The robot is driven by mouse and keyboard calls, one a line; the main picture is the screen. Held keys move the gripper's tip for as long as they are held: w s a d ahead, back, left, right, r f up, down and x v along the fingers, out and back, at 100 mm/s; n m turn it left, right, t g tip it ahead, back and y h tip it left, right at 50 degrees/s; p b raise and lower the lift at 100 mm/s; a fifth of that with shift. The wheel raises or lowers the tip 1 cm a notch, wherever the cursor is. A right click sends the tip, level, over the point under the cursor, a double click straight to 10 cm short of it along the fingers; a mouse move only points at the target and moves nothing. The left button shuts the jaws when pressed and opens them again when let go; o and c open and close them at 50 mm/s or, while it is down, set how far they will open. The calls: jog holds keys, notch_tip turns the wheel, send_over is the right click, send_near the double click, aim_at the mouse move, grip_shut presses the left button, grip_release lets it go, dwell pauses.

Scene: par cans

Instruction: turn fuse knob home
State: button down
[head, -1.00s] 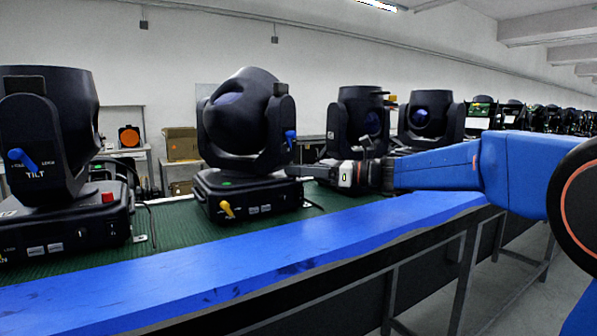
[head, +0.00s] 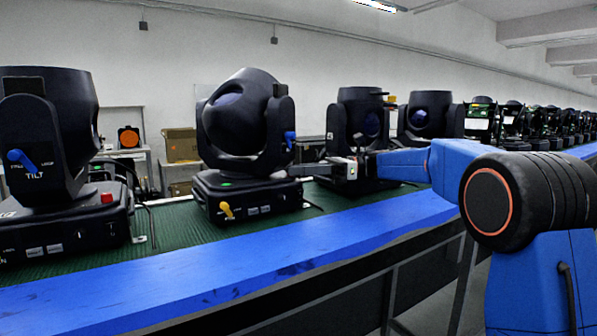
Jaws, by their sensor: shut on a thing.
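My gripper (head: 300,170) reaches in from the right, low, at the right side of the second black moving-head light (head: 240,130). Its fingers are closed at the upper right edge of that light's base (head: 245,198), pointing left. The fuse knob itself does not show; it is hidden at the fingertips, and the jaws are shut on it. How far the knob is turned cannot be seen. The same light has a yellow lever (head: 226,210) on its base front and a blue lever (head: 290,138) on its yoke above the fingers.
A nearer light (head: 60,140) with a blue TILT lever (head: 20,160) and a red part (head: 107,197) stands at left. More lights (head: 358,125) stand in a row behind my gripper. A blue bench edge (head: 200,265) runs along the front of the green mat (head: 165,225).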

jog(key=c, duration=1.7)
grip_release()
jog(key=shift+o, duration=0.2)
jog(key=shift+d, duration=0.15)
jog(key=v, duration=1.7)
jog(key=shift+d, duration=0.1)
